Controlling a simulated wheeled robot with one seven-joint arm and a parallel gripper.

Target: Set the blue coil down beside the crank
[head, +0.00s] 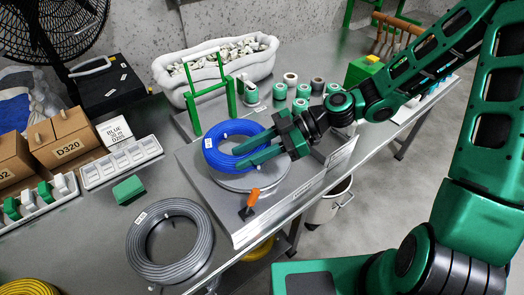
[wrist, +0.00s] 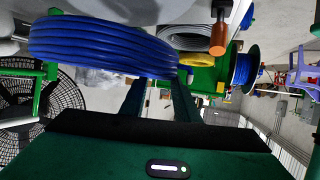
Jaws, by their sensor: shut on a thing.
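The blue coil (head: 213,156) is over the round grey turntable plate (head: 245,185) on a metal box. My gripper (head: 246,152) reaches in from the right and is shut on the coil's right side. I cannot tell whether the coil touches the plate. In the wrist view the blue coil (wrist: 95,45) crosses the upper left, at the tips of my gripper (wrist: 158,82). The crank, with its orange handle (head: 253,196), stands on the box in front of the plate. Its orange handle (wrist: 218,38) also shows in the wrist view, right of the coil.
A grey coil (head: 142,246) lies on the bench in front left of the box. A green frame (head: 190,106) stands behind the plate, with several spools (head: 290,79) to its right. A white tray (head: 122,160) and a green block (head: 128,189) are at the left.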

